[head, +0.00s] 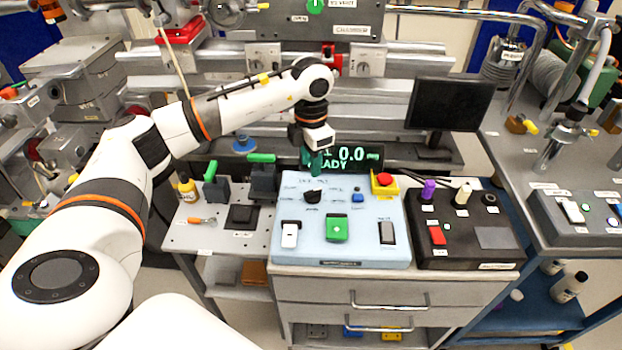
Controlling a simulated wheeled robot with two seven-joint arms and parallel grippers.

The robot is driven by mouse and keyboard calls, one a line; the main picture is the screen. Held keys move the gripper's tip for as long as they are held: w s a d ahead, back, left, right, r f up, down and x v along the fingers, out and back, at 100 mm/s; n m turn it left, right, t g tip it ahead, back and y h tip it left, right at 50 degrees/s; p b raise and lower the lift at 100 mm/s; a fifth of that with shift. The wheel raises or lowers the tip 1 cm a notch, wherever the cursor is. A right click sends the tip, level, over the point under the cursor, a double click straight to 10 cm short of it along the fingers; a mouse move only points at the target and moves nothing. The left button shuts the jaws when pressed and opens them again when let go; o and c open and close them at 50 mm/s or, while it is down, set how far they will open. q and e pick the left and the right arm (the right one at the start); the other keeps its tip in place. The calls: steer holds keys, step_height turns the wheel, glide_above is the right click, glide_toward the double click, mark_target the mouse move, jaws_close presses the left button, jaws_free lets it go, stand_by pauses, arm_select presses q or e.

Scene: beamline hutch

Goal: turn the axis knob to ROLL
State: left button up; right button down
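The light blue control panel (286,240) lies on top of the grey drawer cabinet. A small black knob (313,197) sits at its upper left, with small labels around it that are too small to read. It looks like the axis knob, but which label it points at cannot be told. My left gripper (317,172) hangs above the back of the panel with its teal fingers pointing down. It is a little behind and above the knob and appears apart from it. Whether its fingers are open or shut cannot be told. My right gripper is out of view.
The panel also holds a green switch (337,228), a white switch (290,234), a blue button (357,195) and a red emergency button (384,180). A dark panel (470,254) with a joystick-like purple handle (428,189) adjoins on the right. A readout (358,158) stands behind.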

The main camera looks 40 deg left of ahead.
arm_select(q)
step_height(320, 180, up, 4)
steer(key=shift+f, duration=0.25)
steer(key=shift+f, duration=0.1)
stand_by(0.4)
